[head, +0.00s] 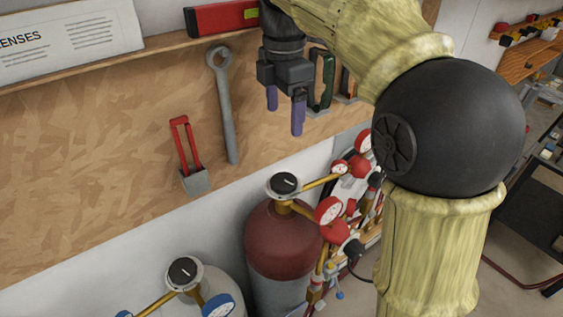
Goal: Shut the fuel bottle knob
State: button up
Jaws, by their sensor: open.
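A maroon gas bottle (282,238) stands against the wall in the lower middle of the head view, and I take it for the fuel bottle. Its black round knob (284,184) with a pale rim and a white mark sits on top. Brass fittings and red-rimmed gauges (329,210) branch off to the knob's right. My gripper (285,116) hangs above the knob in the picture, with its two purple fingers pointing down. It is open and empty, and apart from the knob.
A grey bottle with a similar black knob (183,271) and a blue gauge (219,306) stands at lower left. A wrench (226,110) and a red-handled tool (186,150) hang on the wooden board (90,160). A red level (222,18) lies on the shelf above.

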aim_at(283, 180)
notch_tip(283, 180, down, 17)
jog(key=shift+f+p, duration=0.1)
jog(key=shift+p, duration=0.95)
jog(key=shift+c, duration=0.4)
jog(key=c, duration=0.9)
